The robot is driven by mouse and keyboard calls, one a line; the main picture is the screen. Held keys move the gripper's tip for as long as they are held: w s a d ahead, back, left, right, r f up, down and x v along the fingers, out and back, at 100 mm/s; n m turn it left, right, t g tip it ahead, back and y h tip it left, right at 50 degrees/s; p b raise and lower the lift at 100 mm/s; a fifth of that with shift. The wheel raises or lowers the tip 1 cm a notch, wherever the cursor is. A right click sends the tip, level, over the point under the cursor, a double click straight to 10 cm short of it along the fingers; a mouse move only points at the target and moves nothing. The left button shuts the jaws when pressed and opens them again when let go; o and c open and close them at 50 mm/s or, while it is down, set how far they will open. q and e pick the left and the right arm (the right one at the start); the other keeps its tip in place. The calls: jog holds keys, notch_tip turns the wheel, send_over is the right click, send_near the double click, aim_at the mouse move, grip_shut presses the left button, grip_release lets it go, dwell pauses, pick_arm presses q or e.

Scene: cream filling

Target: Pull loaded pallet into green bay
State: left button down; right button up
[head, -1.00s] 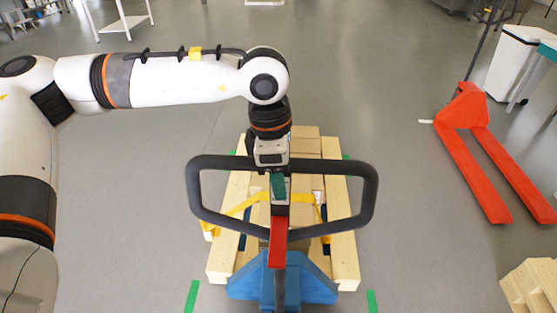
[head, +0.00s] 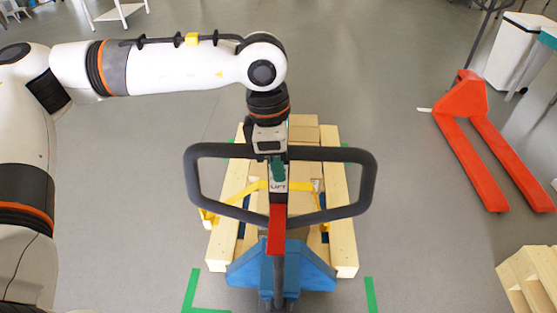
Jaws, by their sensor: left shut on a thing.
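A blue pallet jack (head: 282,270) stands in front of me, its black loop handle (head: 368,185) turned toward me. My left gripper (head: 278,168) is shut on the handle at the middle of its top bar. The wooden pallet (head: 341,228) sits over the jack's forks, loaded with cardboard boxes (head: 303,135) and yellow straps (head: 250,192). Green floor tape marks the bay: a corner (head: 190,292) shows at the near left of the pallet and a strip (head: 370,294) at the near right. More green shows beside the pallet's far end. My right gripper is not in view.
A red pallet jack (head: 480,140) stands empty at the right. A stack of wooden pallets (head: 530,280) is at the lower right. A white bin (head: 515,50) and tables stand at the back. Grey floor is clear on both sides of the pallet.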

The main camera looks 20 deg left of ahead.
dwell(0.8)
pick_arm(q)
jog(key=c, duration=1.7)
grip_release()
grip_shut()
